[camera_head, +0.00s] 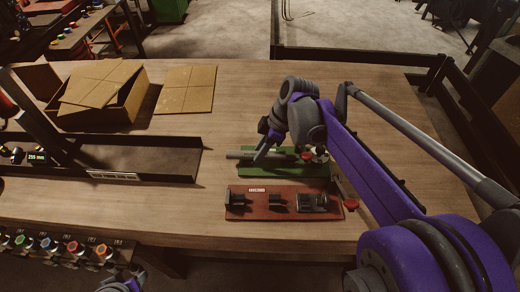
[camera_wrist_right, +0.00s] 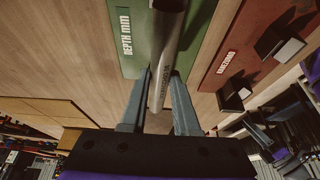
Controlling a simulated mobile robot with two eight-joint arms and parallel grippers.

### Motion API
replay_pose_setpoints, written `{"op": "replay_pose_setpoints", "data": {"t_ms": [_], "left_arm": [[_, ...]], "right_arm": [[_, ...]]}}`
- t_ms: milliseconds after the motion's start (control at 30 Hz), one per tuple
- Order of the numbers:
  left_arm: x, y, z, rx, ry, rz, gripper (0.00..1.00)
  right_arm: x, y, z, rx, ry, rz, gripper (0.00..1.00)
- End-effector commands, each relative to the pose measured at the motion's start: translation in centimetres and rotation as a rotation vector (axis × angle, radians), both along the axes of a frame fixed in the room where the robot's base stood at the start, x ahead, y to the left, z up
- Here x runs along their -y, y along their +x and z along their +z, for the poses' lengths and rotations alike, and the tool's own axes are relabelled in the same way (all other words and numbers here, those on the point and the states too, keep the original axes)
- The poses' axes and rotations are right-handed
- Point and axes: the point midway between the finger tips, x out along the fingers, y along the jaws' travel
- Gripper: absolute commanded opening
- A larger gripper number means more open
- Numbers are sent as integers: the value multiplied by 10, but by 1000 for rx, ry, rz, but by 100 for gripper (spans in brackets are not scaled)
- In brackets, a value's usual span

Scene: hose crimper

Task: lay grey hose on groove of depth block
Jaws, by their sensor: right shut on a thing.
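My right gripper (camera_head: 262,153) is shut on the grey hose (camera_head: 238,155), seen low over the green board (camera_head: 285,170). In the right wrist view, the hose (camera_wrist_right: 168,35) runs between the two fingers (camera_wrist_right: 160,76) and extends beyond them over the green board (camera_wrist_right: 138,45) marked "DEPTH MM". The depth block and its groove are not clearly visible; the gripper, arm and hose cover much of that area. I cannot tell whether the hose touches the block. Only a bit of my left arm shows at the bottom edge of the head view; its gripper is out of sight.
A red board (camera_head: 260,213) with several black holders lies in front of the green one. A black tray (camera_head: 150,163), an open cardboard box (camera_head: 130,103) and a cardboard sheet (camera_head: 187,89) are left. The table between is clear.

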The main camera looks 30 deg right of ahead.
Motion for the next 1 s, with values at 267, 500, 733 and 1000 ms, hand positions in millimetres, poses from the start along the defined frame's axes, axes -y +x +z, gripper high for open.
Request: {"op": "replay_pose_setpoints", "data": {"t_ms": [267,500,733,1000], "left_arm": [[0,0,-1,-1,0,0,50],[0,-1,-3,-2,0,0,50],[0,-1,-3,-2,0,0,50],[0,-1,-3,-2,0,0,50]], "right_arm": [[0,0,-2,0,0,0,0],[0,0,-6,0,0,0,0],[0,0,-6,0,0,0,0],[0,0,-6,0,0,0,0]]}}
